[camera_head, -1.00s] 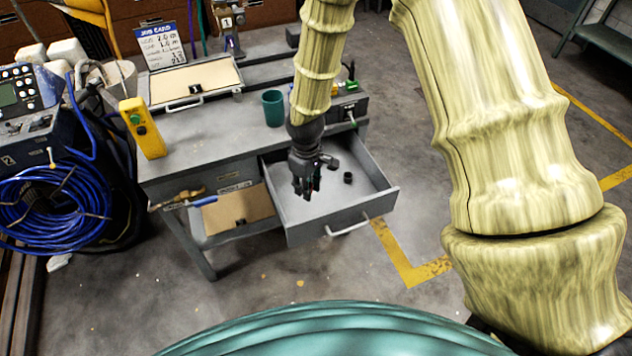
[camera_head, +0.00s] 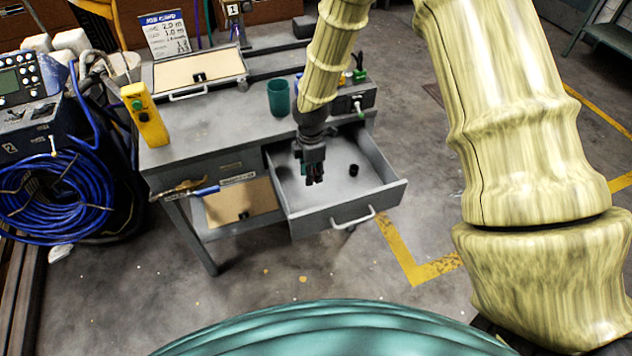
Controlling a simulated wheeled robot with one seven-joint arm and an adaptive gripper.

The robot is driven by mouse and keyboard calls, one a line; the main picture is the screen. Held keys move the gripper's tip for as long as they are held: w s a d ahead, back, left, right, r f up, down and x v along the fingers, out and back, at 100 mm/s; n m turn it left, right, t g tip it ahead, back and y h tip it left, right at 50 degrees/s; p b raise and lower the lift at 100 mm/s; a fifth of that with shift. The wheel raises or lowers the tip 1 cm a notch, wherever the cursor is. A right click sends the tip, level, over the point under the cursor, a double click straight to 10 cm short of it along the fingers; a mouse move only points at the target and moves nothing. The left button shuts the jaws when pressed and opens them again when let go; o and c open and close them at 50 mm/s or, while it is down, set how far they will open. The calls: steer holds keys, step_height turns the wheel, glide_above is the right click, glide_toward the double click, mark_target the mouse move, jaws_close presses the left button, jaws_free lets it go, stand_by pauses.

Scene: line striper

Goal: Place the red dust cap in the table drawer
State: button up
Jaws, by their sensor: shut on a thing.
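The table drawer (camera_head: 393,192) is pulled out, its grey tray open at the top. My gripper (camera_head: 315,181) points down over the left half of the drawer. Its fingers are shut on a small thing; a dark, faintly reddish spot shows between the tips. The red dust cap is too small and too covered by the fingers to make out clearly. I cannot tell whether the fingertips are below the drawer's rim. A small dark cylinder (camera_head: 353,170) stands on the drawer floor, right of my gripper and apart from it.
The grey workbench (camera_head: 205,130) carries a teal cup (camera_head: 278,98), a yellow control box (camera_head: 145,115), a clipboard-like tan panel (camera_head: 200,68) and a dark box (camera_head: 350,98). A blue-handled tool (camera_head: 195,192) sits at its front edge.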

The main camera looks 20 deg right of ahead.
mark_target(312, 195)
steer(key=shift+f+p, duration=0.55)
steer(key=shift+f, duration=3.45)
steer(key=shift+f, duration=0.2)
steer(key=o, duration=0.7)
steer(key=shift+r, duration=0.15)
steer(key=shift+r+b, duration=1)
steer(key=shift+r, duration=5.05)
